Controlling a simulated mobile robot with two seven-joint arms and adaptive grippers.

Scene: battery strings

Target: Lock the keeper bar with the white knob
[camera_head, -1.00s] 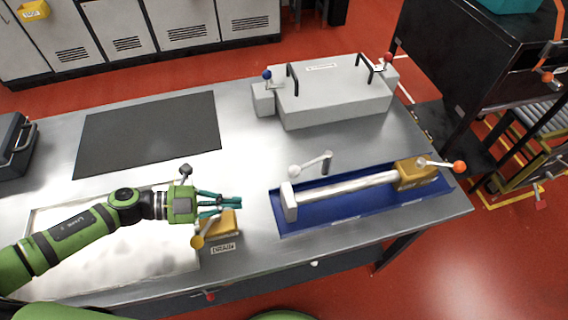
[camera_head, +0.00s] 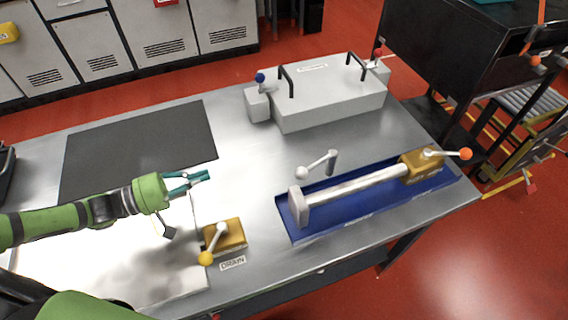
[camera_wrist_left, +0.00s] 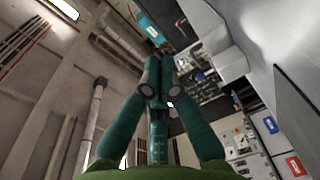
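The keeper bar (camera_head: 355,187) is a long pale bar lying along the blue tray (camera_head: 330,227). Its left end meets a pale upright block (camera_head: 298,207), its right end a gold block (camera_head: 424,163). The white knob (camera_head: 301,173) is on a short lever just behind the bar's left end; the lever slants up right to a grey post. My left gripper (camera_head: 207,176) is empty, above the table well left of the white knob. Its teal fingers lie close together; I cannot tell whether they meet. They also show in the left wrist view (camera_wrist_left: 160,80). My right gripper is out of view.
An orange-knobbed lever (camera_head: 464,154) is on the gold block. A yellow-knobbed lever (camera_head: 206,258) stands on a block by the DRAIN label. A grey box with handles (camera_head: 330,105) stands behind, with blue and red knobs. Bare table lies between gripper and blue tray.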

